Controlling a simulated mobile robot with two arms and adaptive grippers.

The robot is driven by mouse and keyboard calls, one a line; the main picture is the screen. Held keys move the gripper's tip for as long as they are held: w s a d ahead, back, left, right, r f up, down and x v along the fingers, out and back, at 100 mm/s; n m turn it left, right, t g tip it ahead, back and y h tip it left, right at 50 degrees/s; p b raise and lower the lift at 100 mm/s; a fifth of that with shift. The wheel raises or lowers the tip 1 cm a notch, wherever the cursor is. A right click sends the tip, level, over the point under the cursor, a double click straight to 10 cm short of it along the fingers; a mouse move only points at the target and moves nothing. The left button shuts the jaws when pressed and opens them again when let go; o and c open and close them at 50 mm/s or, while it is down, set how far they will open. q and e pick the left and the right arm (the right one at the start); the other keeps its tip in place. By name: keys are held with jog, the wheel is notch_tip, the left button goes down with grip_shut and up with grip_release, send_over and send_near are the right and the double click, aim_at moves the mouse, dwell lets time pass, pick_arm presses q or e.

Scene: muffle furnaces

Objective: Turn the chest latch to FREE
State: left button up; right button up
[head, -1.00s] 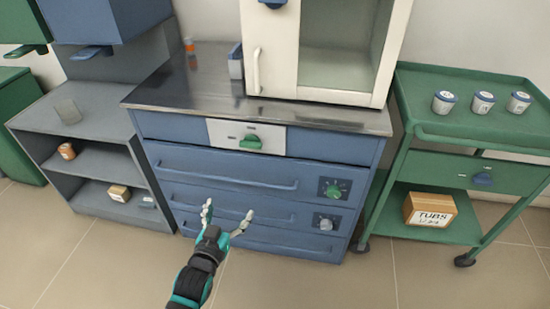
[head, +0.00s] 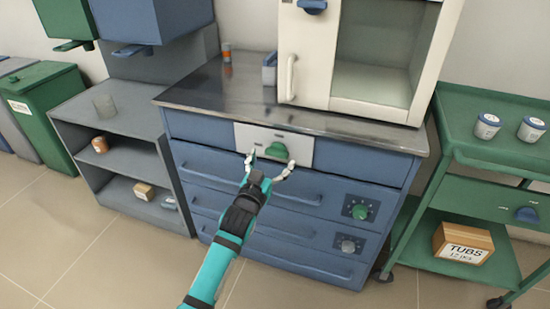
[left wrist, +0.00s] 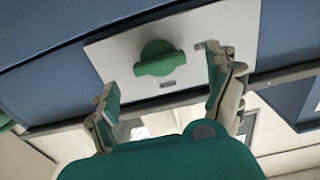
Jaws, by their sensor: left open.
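The chest latch is a green knob (head: 277,150) on a pale plate (head: 306,152) at the top of the blue drawer chest (head: 200,130). Its bar lies roughly sideways along the plate. Small labels beside it are too small to read. In the left wrist view the latch (left wrist: 160,60) lies just beyond my fingertips, between their lines. My left gripper (head: 271,164) is open and empty in front of the plate, with one finger on each side of the latch. It also shows in the left wrist view (left wrist: 165,85). I cannot tell whether it touches. My right gripper is out of view.
A white furnace (head: 292,50) stands on the chest's metal top. Drawer handles and a green dial (head: 360,212) are below the latch. A green cart (head: 480,207) with tubs stands right, a grey shelf (head: 110,165) left. The floor in front is clear.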

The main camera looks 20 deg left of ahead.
aim_at(275, 155)
pick_arm(q)
jog(key=shift+w+d, duration=0.1)
jog(key=shift+w, duration=1.6)
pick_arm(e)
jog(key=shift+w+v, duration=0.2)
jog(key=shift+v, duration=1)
pick_arm(q)
jog(key=c, duration=1.2)
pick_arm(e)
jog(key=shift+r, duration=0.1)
